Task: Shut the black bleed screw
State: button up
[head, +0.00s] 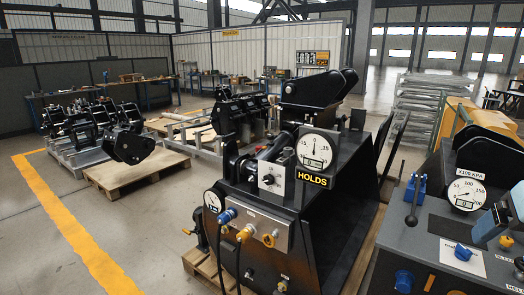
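No screw can be picked out for sure as the black bleed screw. A small dark part (519,264) sits at the right edge of the grey control panel (410,238), beside lettering cut off by the frame that seems to begin "BLE". It is too small to tell whether it is open or shut. A black knob (268,180) also sits on a silver plate on the black machine.
A black machine (330,220) with a "HOLDS" gauge (318,150) and hose couplers (245,233) stands mid-view. The panel carries a gauge (466,194), a lever (414,203) and blue knobs (463,251). Floor at left is clear.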

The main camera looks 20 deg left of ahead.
aim_at(270, 136)
jog(key=u, duration=0.9)
